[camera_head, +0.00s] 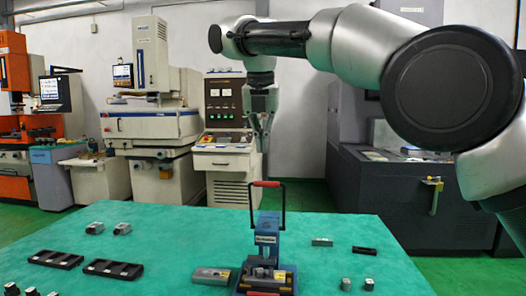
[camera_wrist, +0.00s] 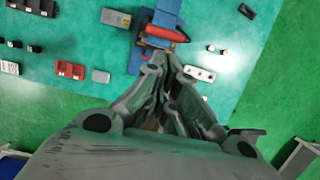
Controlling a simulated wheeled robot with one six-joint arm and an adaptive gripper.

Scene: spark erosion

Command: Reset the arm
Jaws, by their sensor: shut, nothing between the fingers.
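My gripper (camera_head: 263,125) hangs pointing down from my arm, above the green table (camera_head: 150,235) and behind the blue press with red handles in the head view. In the wrist view my gripper (camera_wrist: 165,72) has its fingers together, with nothing between them. It covers part of the blue press (camera_wrist: 160,15) and the table there. My arm reaches across the upper right of the head view, its links clear of the table.
The blue press (camera_head: 267,228) with its upright handle stands at mid table. Black trays (camera_head: 55,259), metal blocks (camera_head: 94,228) and small parts (camera_head: 364,250) lie around it. Machines (camera_head: 152,100) and a control cabinet (camera_head: 227,105) stand behind. Green floor (camera_wrist: 285,75) lies beside the table.

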